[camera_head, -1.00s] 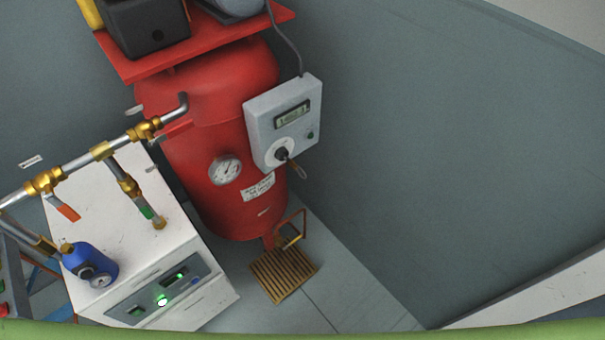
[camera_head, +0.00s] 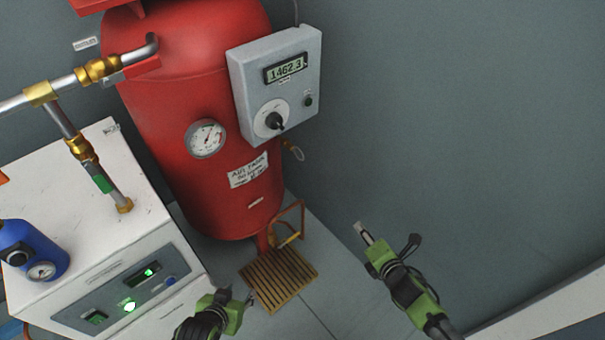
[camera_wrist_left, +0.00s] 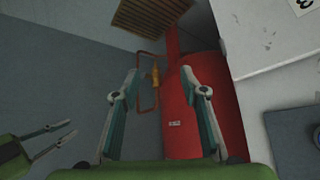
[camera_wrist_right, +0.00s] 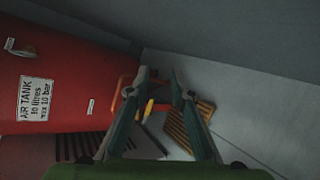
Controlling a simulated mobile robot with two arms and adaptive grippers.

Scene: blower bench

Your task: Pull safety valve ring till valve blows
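The grey control box (camera_head: 277,90) reads 1462.3. A pressure gauge (camera_head: 206,138) is on the tank front. The white cabinet (camera_head: 120,245) with pipes stands left. A drain pipe with yellow handle (camera_head: 288,240) is above the slatted grate (camera_head: 278,280). Floor to the right is clear.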

